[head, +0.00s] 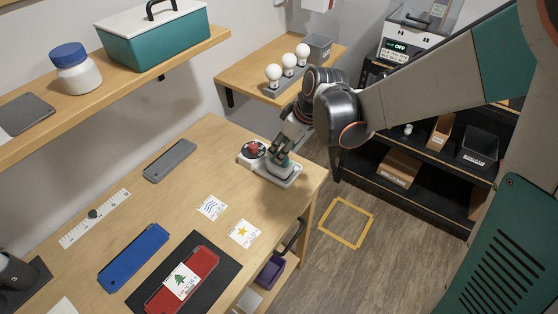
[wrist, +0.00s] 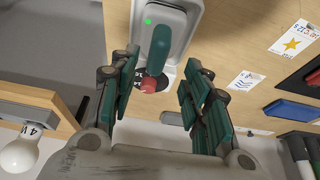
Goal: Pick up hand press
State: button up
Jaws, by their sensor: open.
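What looks like the hand press (head: 285,177) stands near the far right corner of the wooden workbench in the head view. It has a light grey base, a teal handle and a round dark part with a red centre. My gripper (head: 281,146) is just above it and hides part of it. In the wrist view the press (wrist: 183,45) is at the top middle, with a small green light. My gripper (wrist: 160,98) is open there, and its teal-padded fingers lie left and right of the handle's line. I cannot tell whether they touch it.
The workbench (head: 150,215) also holds a grey bar (head: 170,160), a blue bar (head: 134,257), a red case (head: 182,282) on a black mat and cards. A shelf with bulbs (head: 288,64) is behind my gripper. Dark shelving (head: 400,205) stands at right beyond open floor.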

jog(key=b+x, duration=0.2)
jog(key=x, duration=0.3)
jog(key=shift+w+d, duration=0.15)
grip_shut()
